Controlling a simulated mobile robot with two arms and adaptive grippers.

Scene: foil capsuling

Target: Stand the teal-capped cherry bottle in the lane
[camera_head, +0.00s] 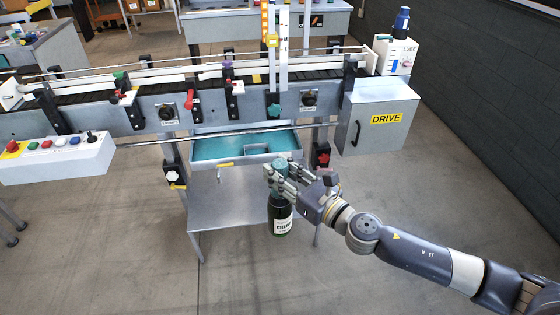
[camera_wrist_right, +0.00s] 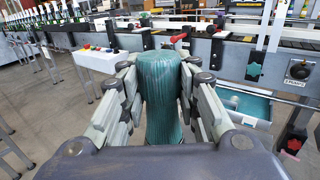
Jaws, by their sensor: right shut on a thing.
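A dark green bottle (camera_head: 280,213) with a teal cap and a white label hangs upright in my right gripper (camera_head: 282,172), in front of the conveyor. My left gripper is not in view.
A teal-lined tray (camera_head: 230,148) sits below the conveyor, just behind the bottle. A grey DRIVE box (camera_head: 378,120) stands right, and a control panel with buttons (camera_head: 55,157) left. A vertical scale post (camera_head: 283,50) rises at the conveyor. Open floor lies in front.

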